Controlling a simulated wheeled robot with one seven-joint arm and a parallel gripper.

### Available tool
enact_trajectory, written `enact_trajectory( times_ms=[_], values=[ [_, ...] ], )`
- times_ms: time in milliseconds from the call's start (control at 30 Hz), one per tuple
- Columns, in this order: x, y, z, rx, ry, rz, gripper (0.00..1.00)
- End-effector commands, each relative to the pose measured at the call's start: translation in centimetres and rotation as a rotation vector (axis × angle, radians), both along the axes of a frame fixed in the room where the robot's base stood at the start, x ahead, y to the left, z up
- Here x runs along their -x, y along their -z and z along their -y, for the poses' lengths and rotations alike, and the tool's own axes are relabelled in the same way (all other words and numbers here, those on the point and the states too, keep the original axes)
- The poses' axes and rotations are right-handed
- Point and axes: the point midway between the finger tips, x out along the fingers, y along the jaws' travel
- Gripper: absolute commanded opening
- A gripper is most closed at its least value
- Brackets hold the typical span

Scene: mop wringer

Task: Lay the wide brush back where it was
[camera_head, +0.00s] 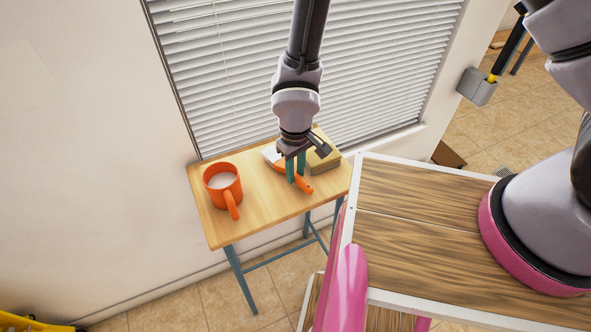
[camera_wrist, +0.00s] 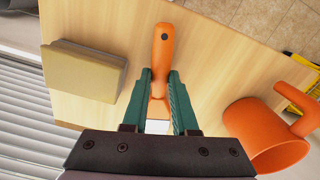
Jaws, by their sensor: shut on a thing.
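The wide brush has an orange handle (camera_head: 305,184) and a pale, whitish head (camera_head: 270,154). My gripper (camera_head: 295,172) points down over the small wooden table (camera_head: 240,221) and is shut on the brush. In the wrist view, the green fingers of my gripper (camera_wrist: 160,80) stand on both sides of the brush handle (camera_wrist: 163,48), whose holed end points away from my wrist. The brush lies roughly flat, at or just above the tabletop; I cannot tell whether it touches. My gripper hides part of the brush.
An orange mug (camera_head: 222,182) with white contents stands on the table left of the brush. A yellowish-tan block (camera_head: 325,158) lies close on the right. Window blinds (camera_head: 240,75) rise behind the table. A wood-topped surface (camera_head: 420,215) with a white edge is at the right.

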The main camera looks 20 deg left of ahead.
Motion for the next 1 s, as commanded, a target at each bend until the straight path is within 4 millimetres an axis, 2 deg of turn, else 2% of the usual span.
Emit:
enact_trajectory(
  times_ms=[667, 700, 767, 800, 1000],
  values=[
    [0.0, 1.1, 0.0, 0.000, -0.001, 0.000, 0.00],
    [0.0, 1.2, 0.0, 0.000, -0.001, 0.000, 0.30],
    [0.0, 1.2, 0.0, 0.000, 0.000, 0.000, 0.53],
    [0.0, 1.2, 0.0, 0.000, 0.000, 0.000, 0.61],
    [0.0, 1.2, 0.0, 0.000, 0.000, 0.000, 0.61]
  ],
)
